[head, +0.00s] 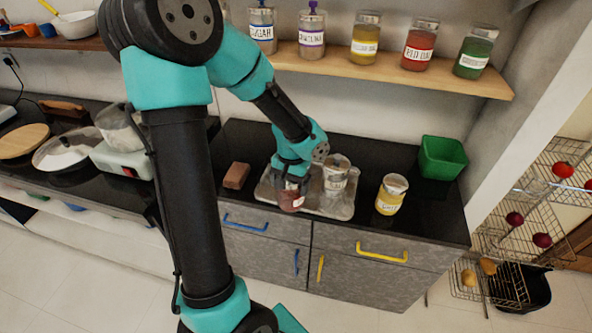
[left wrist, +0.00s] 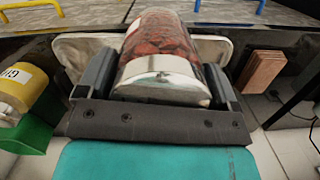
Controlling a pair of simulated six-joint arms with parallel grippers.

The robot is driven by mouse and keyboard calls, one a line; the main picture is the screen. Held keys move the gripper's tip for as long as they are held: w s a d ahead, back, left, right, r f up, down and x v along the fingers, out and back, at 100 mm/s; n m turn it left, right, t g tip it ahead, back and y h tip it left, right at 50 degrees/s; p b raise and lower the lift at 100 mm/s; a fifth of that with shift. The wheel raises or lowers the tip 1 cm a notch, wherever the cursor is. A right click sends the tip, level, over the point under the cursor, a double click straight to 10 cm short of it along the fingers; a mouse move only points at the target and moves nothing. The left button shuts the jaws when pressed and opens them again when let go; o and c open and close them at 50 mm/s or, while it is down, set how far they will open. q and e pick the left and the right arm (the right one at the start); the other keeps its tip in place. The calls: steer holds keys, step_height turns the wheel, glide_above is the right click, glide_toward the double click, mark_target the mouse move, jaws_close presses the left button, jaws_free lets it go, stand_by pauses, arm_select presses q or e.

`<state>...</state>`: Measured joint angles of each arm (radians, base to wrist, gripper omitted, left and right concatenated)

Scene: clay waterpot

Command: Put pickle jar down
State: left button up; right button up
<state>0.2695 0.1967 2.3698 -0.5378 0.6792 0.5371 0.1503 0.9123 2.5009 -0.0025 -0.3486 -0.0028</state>
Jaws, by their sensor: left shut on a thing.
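The pickle jar (head: 291,200), with dark red contents, is in my left gripper (head: 291,184) at the front left of the metal tray (head: 341,212) on the black counter. In the left wrist view the jar (left wrist: 160,42) shows its silver lid towards me, between the two fingers of the gripper (left wrist: 158,85). The fingers are shut on its sides. The tray's pale rim (left wrist: 75,50) shows behind it. I cannot tell whether the jar's base touches the tray. My right gripper is not in view.
A clear jar (head: 336,178) stands on the tray, right of the gripper. A yellow labelled jar (head: 390,196) and a green bin (head: 442,158) stand farther right. A brown block (head: 236,175) lies left of the tray. A wooden shelf (head: 400,70) with several jars runs above.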

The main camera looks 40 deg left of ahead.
arm_select(q)
steer(key=w+a+f, duration=0.1)
steer(key=w+a, duration=0.8)
steer(key=a, duration=0.1)
steer(key=shift+w+a, duration=0.2)
steer(key=shift+a, duration=0.2)
steer(key=shift+f, duration=0.2)
steer(key=shift+f, duration=1.7)
steer(key=shift+f, duration=0.1)
steer(key=o, duration=1.1)
